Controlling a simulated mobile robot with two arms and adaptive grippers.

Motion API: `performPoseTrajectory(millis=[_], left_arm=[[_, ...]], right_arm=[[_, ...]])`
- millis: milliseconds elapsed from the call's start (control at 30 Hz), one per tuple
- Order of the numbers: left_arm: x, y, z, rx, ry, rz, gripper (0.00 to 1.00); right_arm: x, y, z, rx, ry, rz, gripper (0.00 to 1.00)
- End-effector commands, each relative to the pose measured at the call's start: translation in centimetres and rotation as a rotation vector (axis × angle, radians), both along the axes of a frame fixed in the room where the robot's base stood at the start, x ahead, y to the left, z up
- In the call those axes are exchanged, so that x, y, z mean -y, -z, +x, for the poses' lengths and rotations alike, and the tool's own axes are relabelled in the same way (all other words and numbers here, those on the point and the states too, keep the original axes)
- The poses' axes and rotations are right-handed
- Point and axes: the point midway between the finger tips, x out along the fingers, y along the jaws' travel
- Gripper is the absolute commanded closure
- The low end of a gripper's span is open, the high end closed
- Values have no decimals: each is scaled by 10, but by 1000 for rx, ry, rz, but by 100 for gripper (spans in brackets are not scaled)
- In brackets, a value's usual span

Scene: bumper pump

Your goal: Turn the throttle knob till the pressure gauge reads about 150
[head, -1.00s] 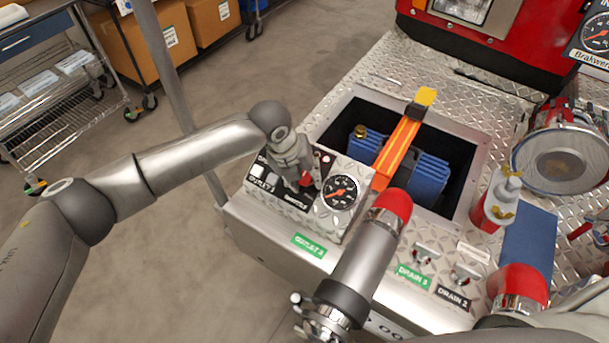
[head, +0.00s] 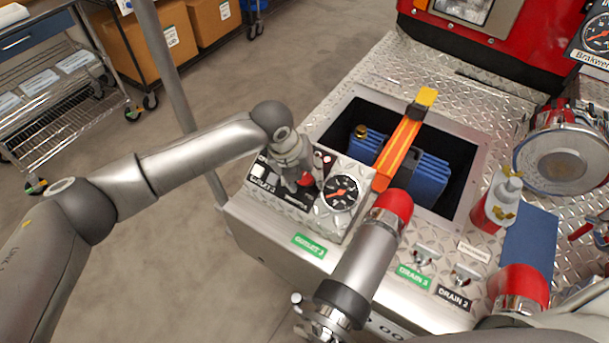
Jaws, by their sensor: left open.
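The pressure gauge (head: 341,192) has a black dial with an orange needle and sits on the sloped control panel (head: 283,196) of the bumper pump. Its numbers are too small to read. My left gripper (head: 305,182) is over the panel, just left of the gauge, pointing down. My right gripper is not in view.
Behind the panel is an open bay with a blue battery (head: 428,178) and an orange bar (head: 403,145). A red-capped pipe (head: 392,205) rises right of the gauge. A red bottle (head: 495,200) and a blue pad (head: 529,243) are at right.

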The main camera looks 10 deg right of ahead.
Motion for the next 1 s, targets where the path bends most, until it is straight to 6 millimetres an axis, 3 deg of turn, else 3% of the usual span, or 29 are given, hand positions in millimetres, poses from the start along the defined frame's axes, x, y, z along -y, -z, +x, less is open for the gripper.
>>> performPoseTrajectory(millis=[167, 633, 800, 1000], left_arm=[[-3, -12, -1, 2, 1, -2, 53], [-29, -98, -13, 2, 0, -1, 53], [-34, -111, -16, 1, 0, 0, 53], [-35, -114, -16, 0, -1, 1, 53]], right_arm=[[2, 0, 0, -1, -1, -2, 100], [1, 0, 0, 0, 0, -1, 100], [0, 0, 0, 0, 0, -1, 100], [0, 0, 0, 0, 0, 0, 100]])
